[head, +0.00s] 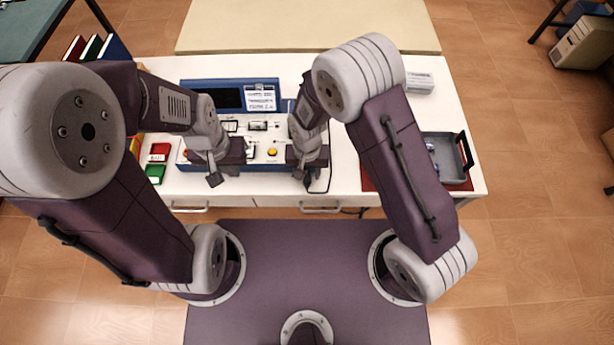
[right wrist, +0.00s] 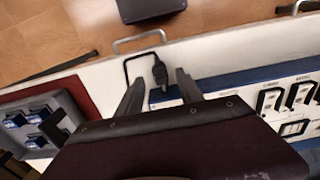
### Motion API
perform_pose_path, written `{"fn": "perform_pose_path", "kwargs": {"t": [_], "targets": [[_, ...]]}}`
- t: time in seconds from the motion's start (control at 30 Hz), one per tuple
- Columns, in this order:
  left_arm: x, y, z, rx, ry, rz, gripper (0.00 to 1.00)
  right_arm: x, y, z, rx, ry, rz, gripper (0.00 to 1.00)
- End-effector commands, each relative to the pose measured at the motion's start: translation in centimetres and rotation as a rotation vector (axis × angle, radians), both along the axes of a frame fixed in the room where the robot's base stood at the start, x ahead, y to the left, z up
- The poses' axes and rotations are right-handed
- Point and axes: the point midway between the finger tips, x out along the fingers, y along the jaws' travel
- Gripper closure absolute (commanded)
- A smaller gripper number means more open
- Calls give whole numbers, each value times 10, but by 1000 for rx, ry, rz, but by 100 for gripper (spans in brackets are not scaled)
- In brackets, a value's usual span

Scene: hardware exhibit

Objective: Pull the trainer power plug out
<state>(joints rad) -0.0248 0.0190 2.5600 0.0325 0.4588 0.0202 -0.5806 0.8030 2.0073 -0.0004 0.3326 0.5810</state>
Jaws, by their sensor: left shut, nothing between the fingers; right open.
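The trainer (head: 262,168) is a blue-edged case with a white panel and a raised back, lying on the white table. Its corner also shows in the right wrist view (right wrist: 225,83). The black power plug (right wrist: 160,72) with its black cable (right wrist: 127,68) is at the trainer's edge, apparently at its side; how deep it sits cannot be told. My right gripper (right wrist: 160,76) is open, its fingers on either side of the plug, seemingly apart from it. In the head view my right gripper (head: 307,182) hides the plug. My left gripper (head: 214,181) is shut and empty over the trainer's left part.
A grey tray (head: 447,139) with blue parts stands on a red mat (head: 368,182) at the right. Red and green boxes (head: 156,172) lie left of the trainer. A grey box (head: 420,83) is at the back right. Drawer handles (head: 321,210) line the table front.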

Motion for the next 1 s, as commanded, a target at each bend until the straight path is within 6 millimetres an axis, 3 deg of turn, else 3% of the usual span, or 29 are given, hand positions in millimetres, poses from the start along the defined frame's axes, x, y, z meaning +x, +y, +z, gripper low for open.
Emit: {"fn": "perform_pose_path", "kwargs": {"t": [0.1, 0.3, 0.87, 0.93, 1.0], "targets": [[0, 0, -3, 0, 0, 0, 100, 1, 1, 26, 3, -5, 1, 56], [0, 0, -4, 0, 0, 0, 100, -1, 0, 52, 0, -1, 1, 56], [0, 0, -3, 0, 0, 0, 100, -1, 0, 55, -1, 0, -1, 56], [0, 0, -3, 0, 0, 0, 100, 6, -7, 57, 3, -5, -28, 56], [0, 0, -3, 0, 0, 0, 100, 26, -22, 75, 28, -48, -94, 56]]}}
